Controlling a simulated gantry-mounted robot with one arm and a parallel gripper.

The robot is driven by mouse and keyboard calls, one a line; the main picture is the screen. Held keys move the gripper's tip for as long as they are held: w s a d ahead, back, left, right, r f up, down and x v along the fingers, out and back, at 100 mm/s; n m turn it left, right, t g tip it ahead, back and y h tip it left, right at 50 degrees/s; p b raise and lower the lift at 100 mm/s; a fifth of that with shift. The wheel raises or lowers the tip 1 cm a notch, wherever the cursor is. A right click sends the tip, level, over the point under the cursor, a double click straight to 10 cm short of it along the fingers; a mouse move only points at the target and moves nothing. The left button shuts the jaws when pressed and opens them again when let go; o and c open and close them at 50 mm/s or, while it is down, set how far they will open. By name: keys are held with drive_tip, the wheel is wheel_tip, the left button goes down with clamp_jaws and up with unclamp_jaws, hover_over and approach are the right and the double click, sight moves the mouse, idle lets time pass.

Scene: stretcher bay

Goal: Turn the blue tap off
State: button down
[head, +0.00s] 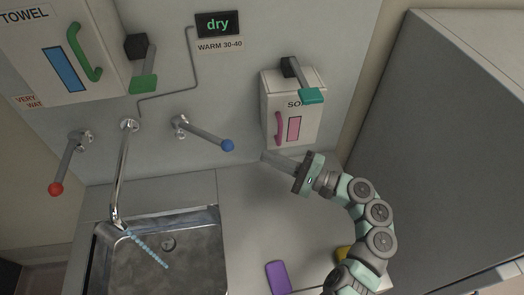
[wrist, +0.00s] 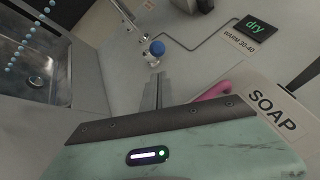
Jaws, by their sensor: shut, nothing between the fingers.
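The blue tap is a grey lever with a blue ball end (head: 228,145) on the wall, right of the spout (head: 122,170). Its lever points right and slightly down in the head view. The blue ball also shows in the wrist view (wrist: 157,48), just beyond my fingertips. My gripper (head: 264,156) is shut and empty, a short way right of the blue ball and apart from it. In the wrist view its shut fingers (wrist: 156,88) point toward the ball. A dotted blue stream (head: 148,250) shows below the spout, over the sink (head: 110,262).
The red-ended tap (head: 56,188) is left of the spout. The soap box (head: 290,112) with a pink handle is on the wall close above my gripper. A towel box (head: 50,50) and a "dry" display (head: 218,24) are higher up. A purple object (head: 277,277) lies on the counter.

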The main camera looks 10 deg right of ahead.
drive_tip(key=x, duration=0.8)
drive_tip(key=shift+w+a+p, duration=0.2)
drive_tip(key=shift+a+p, duration=0.05)
drive_tip(key=shift+p, duration=0.1)
drive_tip(key=shift+s+r, duration=0.15)
